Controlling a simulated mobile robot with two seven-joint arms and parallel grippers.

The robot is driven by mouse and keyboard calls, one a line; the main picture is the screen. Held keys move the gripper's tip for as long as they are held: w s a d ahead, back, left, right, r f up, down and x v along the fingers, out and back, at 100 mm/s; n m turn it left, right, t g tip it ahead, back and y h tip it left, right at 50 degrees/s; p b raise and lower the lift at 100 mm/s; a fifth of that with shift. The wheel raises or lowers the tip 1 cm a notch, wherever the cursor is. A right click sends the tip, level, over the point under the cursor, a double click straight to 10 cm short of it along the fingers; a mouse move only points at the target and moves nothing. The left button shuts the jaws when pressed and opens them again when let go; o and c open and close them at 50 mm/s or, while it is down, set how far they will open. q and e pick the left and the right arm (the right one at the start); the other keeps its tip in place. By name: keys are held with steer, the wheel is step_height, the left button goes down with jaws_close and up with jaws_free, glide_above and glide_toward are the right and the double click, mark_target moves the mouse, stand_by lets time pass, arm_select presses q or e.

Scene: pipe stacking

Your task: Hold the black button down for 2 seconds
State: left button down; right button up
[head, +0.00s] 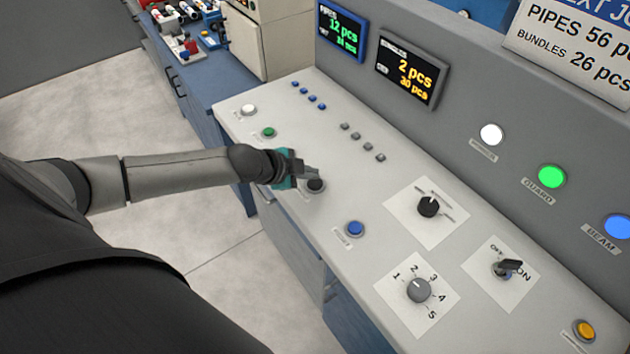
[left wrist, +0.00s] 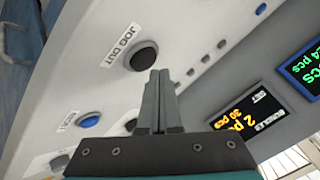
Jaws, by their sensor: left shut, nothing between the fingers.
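The black button (head: 316,186) is a round dark cap on the sloped light panel, near its front edge. In the left wrist view the black button (left wrist: 143,56) has a label reading "JOG OUT" beside it. My left gripper (head: 312,172) is shut and empty, with its fingertips over the panel right by the black button in the head view. In the left wrist view the closed fingertips (left wrist: 158,74) are just beside the button's lower right edge. I cannot tell whether they touch it; the cap does not look clearly pressed. My right gripper is not in view.
A blue button (head: 355,229) is to the right along the panel's front edge, and a green button (head: 268,132) and a white button (head: 249,110) are to the left. A black knob (head: 428,207) and a numbered dial (head: 419,290) stick up farther right. Small grey buttons (head: 362,142) lie behind.

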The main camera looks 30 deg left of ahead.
mark_target(311, 184)
arm_select(q)
steer(key=shift+f, duration=0.1)
stand_by(0.6)
steer(key=shift+f, duration=0.35)
steer(key=shift+f+b, duration=0.35)
steer(key=shift+f, duration=0.05)
stand_by(2.8)
steer(key=shift+r+p, duration=0.85)
steer(key=shift+p, duration=0.05)
step_height(311, 184, up, 5)
steer(key=p, duration=0.5)
steer(key=shift+r, duration=0.1)
stand_by(0.7)
